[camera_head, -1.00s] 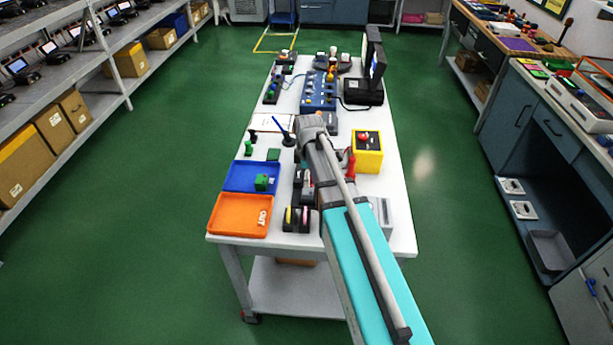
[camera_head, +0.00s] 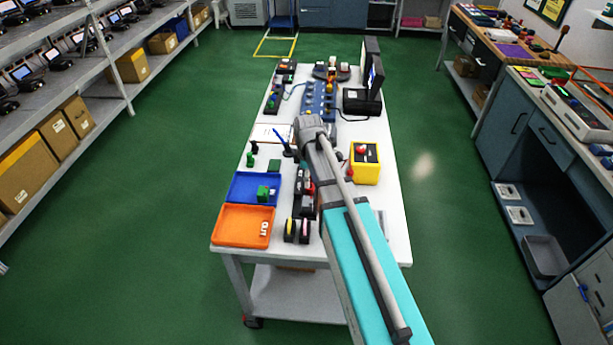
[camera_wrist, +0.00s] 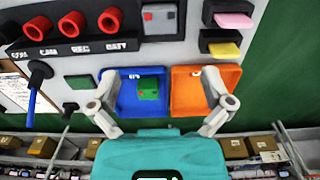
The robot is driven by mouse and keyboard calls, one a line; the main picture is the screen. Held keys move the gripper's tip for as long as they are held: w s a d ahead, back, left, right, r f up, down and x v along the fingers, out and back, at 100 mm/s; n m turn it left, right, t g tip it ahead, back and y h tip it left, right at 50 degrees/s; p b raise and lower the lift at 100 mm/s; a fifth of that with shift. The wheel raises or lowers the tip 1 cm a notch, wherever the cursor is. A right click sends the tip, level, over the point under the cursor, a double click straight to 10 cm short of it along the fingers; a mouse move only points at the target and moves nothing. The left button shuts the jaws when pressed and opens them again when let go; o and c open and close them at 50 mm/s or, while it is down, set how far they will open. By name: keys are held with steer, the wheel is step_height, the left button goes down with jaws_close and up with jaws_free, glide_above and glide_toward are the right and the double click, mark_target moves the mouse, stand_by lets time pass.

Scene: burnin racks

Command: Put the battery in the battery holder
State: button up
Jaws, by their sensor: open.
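I cannot single out the battery or its holder with certainty. A green block (camera_head: 263,193) stands in the blue tray (camera_head: 238,188); in the wrist view the green block (camera_wrist: 148,88) lies ahead of my gripper. My gripper (camera_wrist: 158,92) is open and empty, its two fingers spread over the blue and orange trays. A black holder strip (camera_wrist: 90,38) with several red rings and small white labels crosses the top of the wrist view. A grey block (camera_wrist: 160,18) with a red square sits beside it.
The orange tray (camera_head: 240,232) adjoins the blue tray. Pink and yellow pieces in black stands (camera_head: 297,231) are beside it. A yellow box (camera_head: 364,172), blue panel (camera_head: 319,98) and dark monitor (camera_head: 375,80) stand farther along the table. Green floor is clear on both sides.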

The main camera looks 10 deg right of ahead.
stand_by(0.6)
steer(key=s+m, duration=1.4)
steer(key=s, duration=0.2)
steer(key=shift+a, duration=0.2)
